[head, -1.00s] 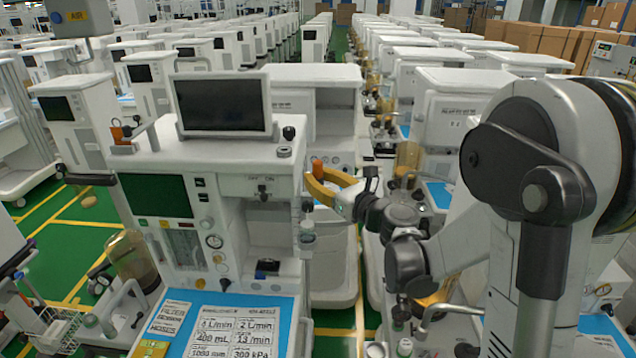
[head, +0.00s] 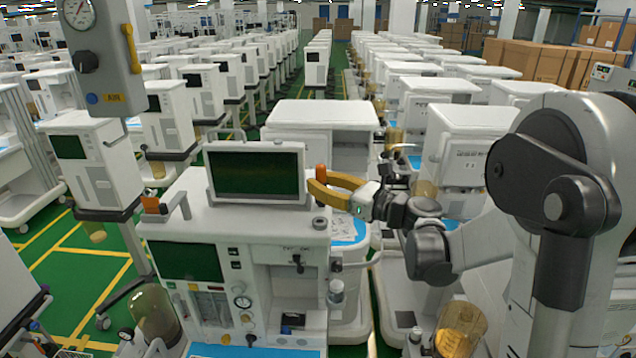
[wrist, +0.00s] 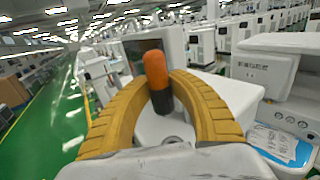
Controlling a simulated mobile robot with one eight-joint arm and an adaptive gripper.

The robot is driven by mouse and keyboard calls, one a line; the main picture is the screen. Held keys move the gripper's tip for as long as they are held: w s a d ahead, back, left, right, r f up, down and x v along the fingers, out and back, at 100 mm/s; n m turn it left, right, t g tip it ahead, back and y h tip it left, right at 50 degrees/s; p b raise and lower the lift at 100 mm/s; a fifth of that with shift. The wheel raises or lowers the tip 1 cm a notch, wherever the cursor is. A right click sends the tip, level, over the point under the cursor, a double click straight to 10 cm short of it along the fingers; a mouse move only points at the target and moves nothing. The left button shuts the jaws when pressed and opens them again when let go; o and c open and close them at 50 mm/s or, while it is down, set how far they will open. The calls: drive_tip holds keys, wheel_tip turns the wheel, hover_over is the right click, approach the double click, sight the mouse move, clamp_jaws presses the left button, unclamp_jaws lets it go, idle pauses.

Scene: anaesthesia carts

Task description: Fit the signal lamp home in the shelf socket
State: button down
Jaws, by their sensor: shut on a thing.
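The signal lamp (head: 321,172) has an orange cap and a dark lower body. My gripper (head: 318,184), with curved yellow fingers, is shut on it. In the wrist view the lamp (wrist: 157,78) stands nearly upright between the fingertips, leaning slightly. It is held above the white cart's top shelf (head: 262,215), right of the monitor. A grey ring (head: 320,223), which looks like the socket, sits at the shelf's right end, below the lamp and apart from it. The ring (wrist: 172,141) also shows between the fingers in the wrist view. The fingers hide part of the lamp's body.
The monitor (head: 255,172) stands close left of the lamp. An orange item (head: 151,204) sits at the cart's left side. A gauge panel (head: 100,55) hangs at upper left. Another white cart (head: 322,116) stands behind; the aisle floor at left is green.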

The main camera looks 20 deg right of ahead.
drive_tip(key=shift+f, duration=0.1)
wheel_tip(320, 180, down, 6)
drive_tip(key=b, duration=0.6)
drive_tip(key=shift+r+b, duration=0.2)
drive_tip(key=shift+b, duration=0.3)
idle(1.7)
drive_tip(key=shift+f+b, duration=0.95)
drive_tip(key=shift+f, duration=0.1)
drive_tip(key=c, duration=1.2)
unclamp_jaws()
drive_tip(key=shift+w, duration=0.1)
drive_tip(key=shift+o, duration=0.2)
drive_tip(key=v, duration=1.2)
